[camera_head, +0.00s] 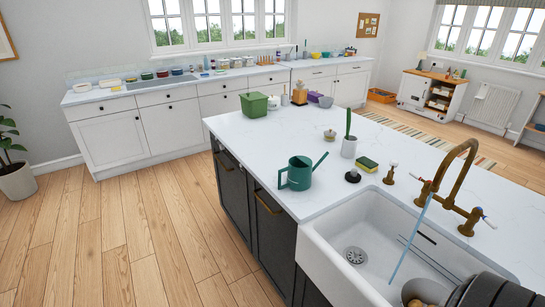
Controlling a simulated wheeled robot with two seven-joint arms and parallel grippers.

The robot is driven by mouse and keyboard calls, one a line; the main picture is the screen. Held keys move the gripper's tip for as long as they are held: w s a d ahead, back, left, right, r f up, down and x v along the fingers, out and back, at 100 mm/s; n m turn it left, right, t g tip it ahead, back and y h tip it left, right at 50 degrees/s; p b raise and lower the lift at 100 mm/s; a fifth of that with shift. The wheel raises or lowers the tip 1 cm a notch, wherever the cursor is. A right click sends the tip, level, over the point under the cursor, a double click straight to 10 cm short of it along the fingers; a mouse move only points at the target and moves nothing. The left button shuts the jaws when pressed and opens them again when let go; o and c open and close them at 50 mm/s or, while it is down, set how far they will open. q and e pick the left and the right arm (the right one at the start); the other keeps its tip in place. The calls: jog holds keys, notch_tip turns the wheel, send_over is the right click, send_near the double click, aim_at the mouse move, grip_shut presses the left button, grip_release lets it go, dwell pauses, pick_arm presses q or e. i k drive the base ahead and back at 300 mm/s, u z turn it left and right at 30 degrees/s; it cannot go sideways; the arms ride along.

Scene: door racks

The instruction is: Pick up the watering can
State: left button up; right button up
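The green watering can (298,173) stands upright on the white island countertop (250,135), near its front left edge and just left of the sink. Its spout points to the right and its handle is on the left. Nothing is touching it.
The white sink (345,238) with a brass faucet (450,180) is right of the can. A white pot with a green plant (349,147), a sponge (368,164) and a dark stopper-like item (353,176) stand behind it. A green box (254,104) is farther back. The wooden floor (130,235) at left is clear.

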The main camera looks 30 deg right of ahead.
aim_at(300, 169)
jog(key=z, duration=0.05)
jog(key=i, duration=2.4)
jog(key=z, duration=1.55)
